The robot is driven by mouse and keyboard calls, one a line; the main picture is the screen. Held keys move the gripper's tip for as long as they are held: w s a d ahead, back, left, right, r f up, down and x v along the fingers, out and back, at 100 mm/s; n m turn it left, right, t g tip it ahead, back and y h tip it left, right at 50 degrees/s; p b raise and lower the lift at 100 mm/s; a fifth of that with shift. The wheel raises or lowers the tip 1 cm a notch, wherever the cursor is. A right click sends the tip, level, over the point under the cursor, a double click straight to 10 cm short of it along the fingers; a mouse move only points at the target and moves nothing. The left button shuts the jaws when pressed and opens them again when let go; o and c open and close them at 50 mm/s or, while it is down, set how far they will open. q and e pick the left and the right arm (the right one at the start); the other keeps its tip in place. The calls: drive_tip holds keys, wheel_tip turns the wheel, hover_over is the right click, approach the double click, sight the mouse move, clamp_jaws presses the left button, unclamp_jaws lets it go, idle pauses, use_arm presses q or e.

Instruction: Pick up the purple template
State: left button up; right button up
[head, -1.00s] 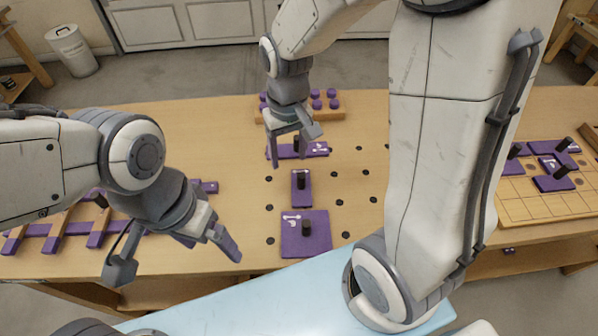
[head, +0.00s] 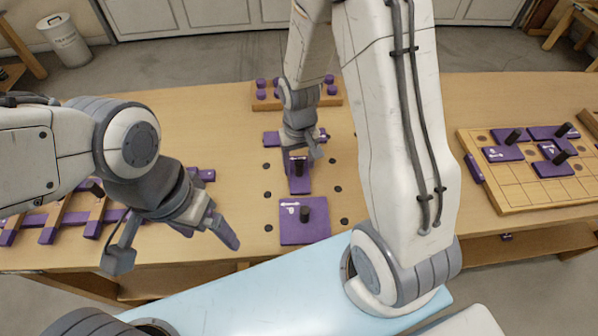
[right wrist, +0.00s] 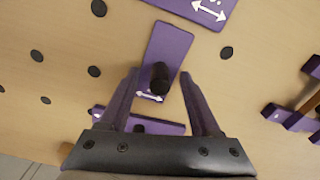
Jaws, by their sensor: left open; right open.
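Several purple templates with black knobs lie on the wooden bench. A narrow one (head: 299,184) lies in the middle column, partly hidden by my right gripper (head: 301,160). In the right wrist view this narrow template (right wrist: 167,48) has its knob between the fingertips of my open right gripper (right wrist: 158,78); I cannot tell how high the fingers are above it. A square template (head: 292,234) lies nearer the front edge. Another template (head: 271,138) lies behind, partly covered by the gripper. My left gripper (head: 172,250) is open and empty, above the bench's front edge at left.
A wooden grid board (head: 520,192) with purple templates is at right. A wooden rack (head: 265,104) with purple knobs stands at the back. Purple and wooden strips (head: 60,215) lie at left, near my left arm. Black dots (head: 338,189) mark the bench around the templates.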

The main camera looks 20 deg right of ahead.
drive_tip(key=shift+f, duration=0.1)
drive_tip(key=shift+c, duration=0.3)
clamp_jaws()
